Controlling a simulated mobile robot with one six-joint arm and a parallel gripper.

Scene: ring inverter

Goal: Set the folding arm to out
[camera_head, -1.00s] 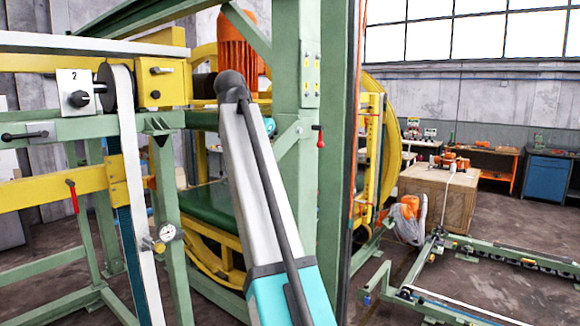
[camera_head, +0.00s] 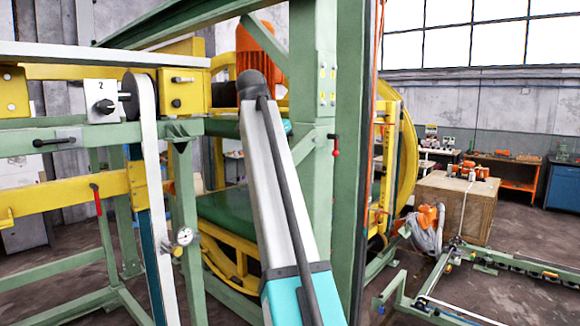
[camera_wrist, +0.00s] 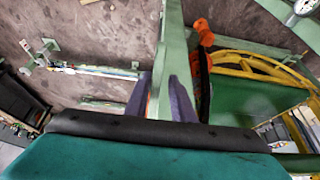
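I cannot tell for sure which part is the folding arm. In the head view, the green and yellow machine carries a red-handled lever (camera_head: 335,145) on its upright post, another red-handled lever (camera_head: 96,200) on the yellow beam at left, and a black-handled lever (camera_head: 52,143) on the green rail. My white and teal arm reaches up in front of the machine; its gripper is hidden there. In the wrist view, my gripper (camera_wrist: 160,100) shows as two dark purple fingers, apart, with a green post seen between them. Nothing is seen held.
A panel marked 2 with a black knob (camera_head: 104,106) is at upper left. A dial gauge (camera_head: 184,236) sits on the frame. A wooden crate (camera_head: 455,205) and a low green floor frame (camera_head: 405,300) stand at right. Open floor lies around them.

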